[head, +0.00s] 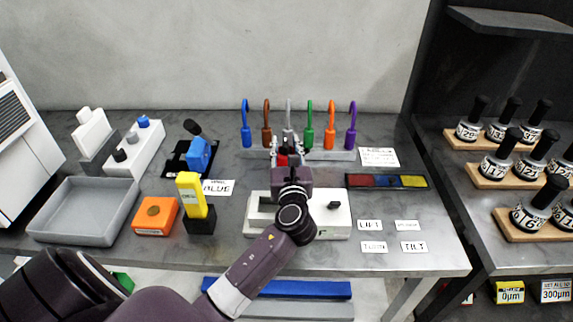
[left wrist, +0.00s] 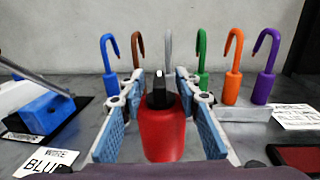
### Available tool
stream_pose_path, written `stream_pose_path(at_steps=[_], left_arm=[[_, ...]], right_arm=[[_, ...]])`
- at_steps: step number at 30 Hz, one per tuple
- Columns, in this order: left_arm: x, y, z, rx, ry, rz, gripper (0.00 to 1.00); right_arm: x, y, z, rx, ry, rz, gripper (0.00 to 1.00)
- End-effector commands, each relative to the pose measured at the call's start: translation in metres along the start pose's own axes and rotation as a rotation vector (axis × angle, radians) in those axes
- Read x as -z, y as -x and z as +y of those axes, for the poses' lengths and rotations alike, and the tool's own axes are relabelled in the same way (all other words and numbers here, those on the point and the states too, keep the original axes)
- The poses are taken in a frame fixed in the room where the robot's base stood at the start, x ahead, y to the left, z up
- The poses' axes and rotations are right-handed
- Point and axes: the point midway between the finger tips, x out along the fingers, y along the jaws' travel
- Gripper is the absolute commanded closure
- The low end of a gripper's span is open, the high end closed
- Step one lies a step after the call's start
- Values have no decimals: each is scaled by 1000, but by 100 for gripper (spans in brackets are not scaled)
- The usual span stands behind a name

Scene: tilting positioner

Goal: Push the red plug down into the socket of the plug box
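A red piece with a black top, which I take for the red plug (left wrist: 163,133), stands between the blue finger pads of my left gripper (left wrist: 161,95) in the left wrist view. Narrow gaps show between it and both pads, so the gripper looks open around it. In the head view, the red piece (head: 282,158) shows small beyond my left wrist, and its lower end is hidden. Which thing is the plug box is unclear; a white block (head: 146,148) with blue and black pieces stands at back left. No socket is clearly visible. My right gripper is not in view.
A white box (head: 340,222) with a black knob lies partly under my left arm. Several coloured hooks (head: 309,130) stand at the back. A grey tray (head: 85,208), an orange block (head: 154,216) and a yellow-black device (head: 192,205) are left. A three-coloured strip (head: 387,181) lies right.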

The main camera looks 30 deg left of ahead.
Motion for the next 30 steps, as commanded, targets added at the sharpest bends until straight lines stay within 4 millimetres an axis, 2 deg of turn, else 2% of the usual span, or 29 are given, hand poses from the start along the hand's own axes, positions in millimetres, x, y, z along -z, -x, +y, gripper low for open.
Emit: stream_pose_path(at_steps=[2, 10, 30], left_arm=[[0, 0, 0, 0, 0, 0, 70], [0, 1, 0, 0, 0, 0, 99], [-5, 0, 0, 1, 1, -2, 100]], right_arm=[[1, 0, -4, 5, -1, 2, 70], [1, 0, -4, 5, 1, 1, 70], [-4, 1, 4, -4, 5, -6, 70]])
